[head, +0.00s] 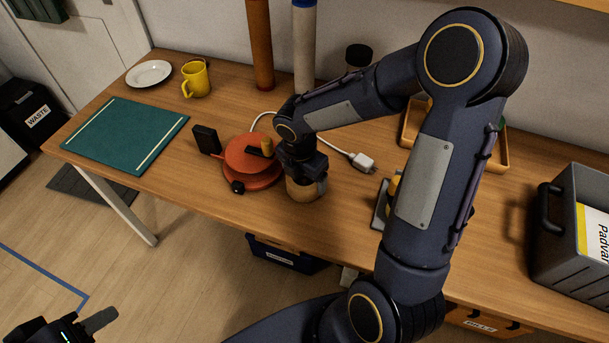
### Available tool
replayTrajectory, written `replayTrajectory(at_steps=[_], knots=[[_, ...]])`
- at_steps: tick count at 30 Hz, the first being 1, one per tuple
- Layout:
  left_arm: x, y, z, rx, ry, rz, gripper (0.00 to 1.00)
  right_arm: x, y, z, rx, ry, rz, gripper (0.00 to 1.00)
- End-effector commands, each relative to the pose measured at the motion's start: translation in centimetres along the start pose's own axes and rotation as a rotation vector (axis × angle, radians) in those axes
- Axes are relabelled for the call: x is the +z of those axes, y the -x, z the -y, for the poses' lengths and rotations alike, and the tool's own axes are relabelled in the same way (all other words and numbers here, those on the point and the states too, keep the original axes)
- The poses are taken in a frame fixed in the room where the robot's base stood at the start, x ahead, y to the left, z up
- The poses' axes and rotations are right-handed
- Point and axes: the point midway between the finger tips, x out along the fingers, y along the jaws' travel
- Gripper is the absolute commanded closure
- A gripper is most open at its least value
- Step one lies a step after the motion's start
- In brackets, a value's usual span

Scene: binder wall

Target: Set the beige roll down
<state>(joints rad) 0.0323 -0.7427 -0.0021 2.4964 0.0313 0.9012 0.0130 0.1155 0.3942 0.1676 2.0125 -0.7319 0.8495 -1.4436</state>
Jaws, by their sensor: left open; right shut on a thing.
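The beige roll (303,190) is in my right gripper (306,178), near the front edge of the wooden table (215,197). The gripper points down and is shut on the roll, hiding its upper part. I cannot tell whether the roll's underside touches the table. My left gripper (88,327) is open and empty, low at the left corner of the view, over the floor and away from the table.
A red-orange reel (250,172) with a black plug stands just left of the roll. A white adapter (362,162) lies behind right. A teal mat (125,135), yellow mug (196,79) and plate (149,73) are at left. A grey crate (570,250) stands at right.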

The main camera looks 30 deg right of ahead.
Motion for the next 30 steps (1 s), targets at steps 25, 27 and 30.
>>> replayTrajectory(at_steps=[25, 27, 30], knots=[[-0.4, 0.8, -0.4, 0.0, 0.0, 0.0, 0.58, 0.1, 4.7, -0.1, 0.006, -0.001, 0.003, 0.0], [-0.5, 1.0, -0.5, 0.0, 0.0, 0.0, 0.58, 0.1, 6.2, -0.1, 0.005, 0.0, 0.002, 0.0], [-0.6, 1.3, -0.6, 0.0, 0.0, 0.0, 0.58, 0.1, 8.3, -0.1, 0.005, 0.0, 0.002, 0.0]])
